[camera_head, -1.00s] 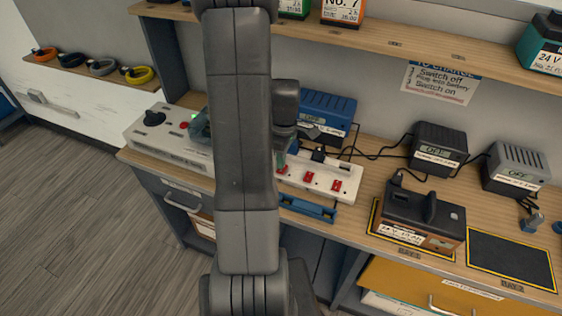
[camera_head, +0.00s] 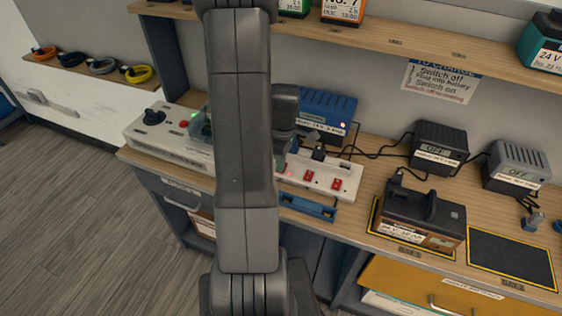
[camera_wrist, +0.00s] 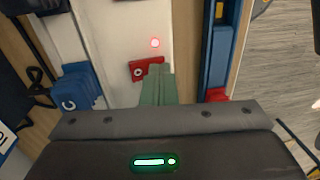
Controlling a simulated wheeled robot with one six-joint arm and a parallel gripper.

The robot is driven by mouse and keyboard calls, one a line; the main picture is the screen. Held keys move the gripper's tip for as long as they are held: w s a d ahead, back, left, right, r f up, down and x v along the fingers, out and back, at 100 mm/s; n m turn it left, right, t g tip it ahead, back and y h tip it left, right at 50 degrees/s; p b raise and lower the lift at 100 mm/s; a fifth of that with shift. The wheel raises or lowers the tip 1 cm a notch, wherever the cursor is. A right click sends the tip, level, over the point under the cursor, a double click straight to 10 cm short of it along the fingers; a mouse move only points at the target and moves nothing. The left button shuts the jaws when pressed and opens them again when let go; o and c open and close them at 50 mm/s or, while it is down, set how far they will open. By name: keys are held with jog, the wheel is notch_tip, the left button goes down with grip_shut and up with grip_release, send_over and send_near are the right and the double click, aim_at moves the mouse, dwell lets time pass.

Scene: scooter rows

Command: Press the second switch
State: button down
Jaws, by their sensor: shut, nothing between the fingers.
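A white power strip (camera_head: 322,172) lies along the bench with red rocker switches in a row. Two red switches (camera_head: 308,176) (camera_head: 337,184) show clearly right of my arm; the left part of the strip is hidden behind it. My gripper (camera_head: 281,160) is shut and empty, pointing down over the strip. In the wrist view the green fingertips (camera_wrist: 158,75) are at a red switch (camera_wrist: 140,68) and cover part of it; I cannot tell whether they touch. A red light (camera_wrist: 155,43) glows on the strip beside that switch.
A blue charger (camera_head: 326,112) stands behind the strip, with a small lit lamp. Black (camera_head: 438,140) and grey (camera_head: 515,160) chargers stand right, with cables between. A control box (camera_head: 160,133) is left.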

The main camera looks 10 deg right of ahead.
jog(key=shift+w+d+r, duration=0.15)
jog(key=shift+w+d, duration=0.3)
jog(key=shift+w, duration=0.2)
jog(key=shift+r, duration=0.15)
jog(key=shift+a+r+p, duration=0.1)
jog(key=shift+r+p, duration=0.2)
jog(key=shift+p, duration=0.15)
notch_tip(320, 180, up, 13)
jog(key=s+p, duration=0.1)
jog(key=shift+s+a, duration=0.2)
jog(key=shift+a, duration=0.2)
jog(key=shift+f, duration=0.1)
